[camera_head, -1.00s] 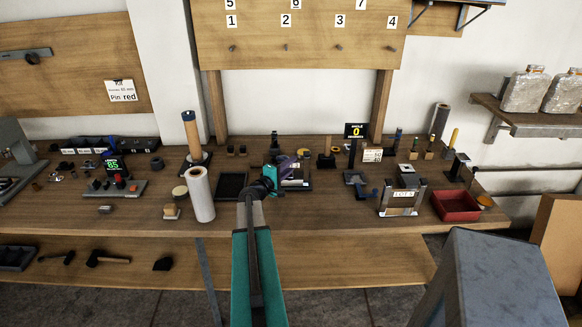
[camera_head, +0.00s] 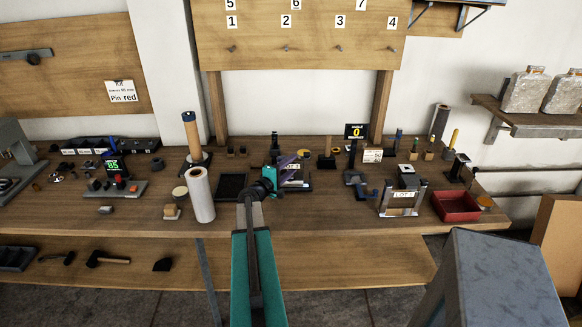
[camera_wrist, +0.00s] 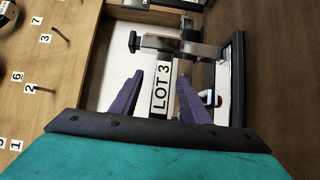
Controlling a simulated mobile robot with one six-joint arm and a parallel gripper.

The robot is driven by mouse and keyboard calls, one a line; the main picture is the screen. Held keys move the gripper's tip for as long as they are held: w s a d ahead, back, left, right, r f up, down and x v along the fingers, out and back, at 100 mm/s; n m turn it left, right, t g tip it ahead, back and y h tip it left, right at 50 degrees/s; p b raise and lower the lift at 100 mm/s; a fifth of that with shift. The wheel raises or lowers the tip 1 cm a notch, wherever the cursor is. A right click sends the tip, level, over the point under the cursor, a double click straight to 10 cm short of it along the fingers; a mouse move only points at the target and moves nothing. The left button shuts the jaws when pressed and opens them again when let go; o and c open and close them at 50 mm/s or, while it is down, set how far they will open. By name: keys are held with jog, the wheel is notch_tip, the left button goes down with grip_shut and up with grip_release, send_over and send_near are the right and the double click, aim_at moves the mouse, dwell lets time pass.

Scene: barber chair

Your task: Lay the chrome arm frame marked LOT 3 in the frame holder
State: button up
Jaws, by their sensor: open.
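My gripper (camera_head: 289,166) is over the middle of the bench in the head view, with its purple fingers spread. In the wrist view my open gripper (camera_wrist: 160,74) has a finger on each side of a white LOT 3 label (camera_wrist: 160,88). The label is on a chrome arm frame (camera_wrist: 166,48), which lies by a dark-edged stand (camera_wrist: 236,80). I cannot tell whether the fingers touch it. A black knob (camera_wrist: 133,42) is at its far end. In the head view my gripper partly hides this spot. I cannot single out the frame holder.
Another chrome frame (camera_head: 400,210) with a LOT label stands right of my gripper, beside a red tray (camera_head: 455,206). A white roll (camera_head: 201,196) and a black tray (camera_head: 231,187) are to the left. A board with numbered pegs (camera_head: 300,35) is behind.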

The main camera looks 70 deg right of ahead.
jog(key=b+v, duration=0.4)
jog(key=v, duration=0.9)
jog(key=shift+a, duration=0.25)
jog(key=shift+r, duration=0.1)
dwell(0.7)
